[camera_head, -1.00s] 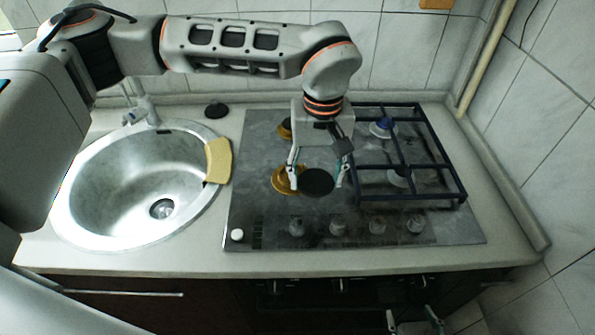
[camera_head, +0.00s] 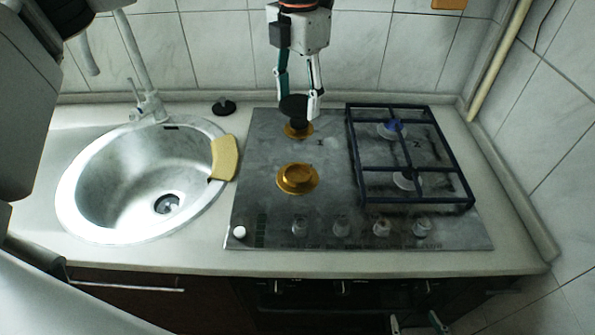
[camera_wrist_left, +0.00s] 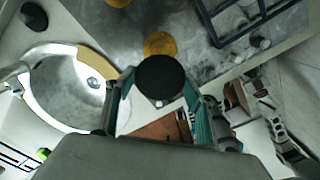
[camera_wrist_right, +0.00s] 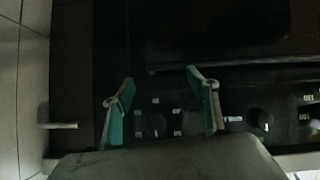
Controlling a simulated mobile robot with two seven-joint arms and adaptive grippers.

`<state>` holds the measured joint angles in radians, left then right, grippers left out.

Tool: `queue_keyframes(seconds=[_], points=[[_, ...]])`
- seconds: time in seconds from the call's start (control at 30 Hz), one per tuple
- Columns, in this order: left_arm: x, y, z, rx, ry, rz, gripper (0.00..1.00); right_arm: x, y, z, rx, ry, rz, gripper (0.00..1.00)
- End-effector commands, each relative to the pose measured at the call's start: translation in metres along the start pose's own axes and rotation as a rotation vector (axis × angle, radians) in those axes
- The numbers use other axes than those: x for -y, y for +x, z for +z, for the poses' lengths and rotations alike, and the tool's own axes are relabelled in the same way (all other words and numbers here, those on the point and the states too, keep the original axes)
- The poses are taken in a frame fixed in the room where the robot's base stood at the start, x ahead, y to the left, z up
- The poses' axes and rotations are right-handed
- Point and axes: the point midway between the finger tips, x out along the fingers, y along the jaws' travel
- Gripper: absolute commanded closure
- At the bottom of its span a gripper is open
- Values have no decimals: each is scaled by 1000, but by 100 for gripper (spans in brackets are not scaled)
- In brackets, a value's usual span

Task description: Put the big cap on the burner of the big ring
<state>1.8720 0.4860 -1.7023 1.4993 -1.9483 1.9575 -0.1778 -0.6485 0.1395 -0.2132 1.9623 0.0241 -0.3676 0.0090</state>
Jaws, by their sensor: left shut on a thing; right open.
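My left gripper (camera_head: 297,108) is shut on a round black cap (camera_head: 293,106). The cap also shows between the fingers in the left wrist view (camera_wrist_left: 160,77). In the head view it overlaps the back edge of the rear brass burner (camera_head: 299,131); its height above the hob is hard to tell. The front brass burner (camera_head: 297,179) is bare and looks wider. It seems to show just beyond the cap in the left wrist view (camera_wrist_left: 160,44). My right gripper (camera_wrist_right: 160,95) is open and empty, low before the oven front.
A dark blue grate (camera_head: 409,171) covers the right half of the hob (camera_head: 262,205). Several knobs line the hob's front. A yellow sponge-like piece (camera_head: 224,158) lies on the rim of the sink (camera_head: 88,222). The tiled wall stands close behind.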

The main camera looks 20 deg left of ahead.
Motion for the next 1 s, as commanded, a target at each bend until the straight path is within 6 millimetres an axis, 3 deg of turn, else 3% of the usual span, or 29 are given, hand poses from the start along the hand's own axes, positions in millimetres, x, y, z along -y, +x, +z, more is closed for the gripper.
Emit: queue_keyframes(seconds=[0.17, 0.5, 0.7, 1.0], points=[[-1, 20, -1, -4, -36, -4, 72, 0, 0, 0, 0, 0, 0, 41], [-1, 102, -1, -3, -34, -4, 72, -1, -3, -5, 0, 0, 1, 41], [-1, 141, 0, -1, -33, -3, 72, -1, -5, -7, 0, 0, 1, 41], [-1, 163, 0, -1, -33, -2, 72, -2, -6, -9, 0, 0, 1, 41]])
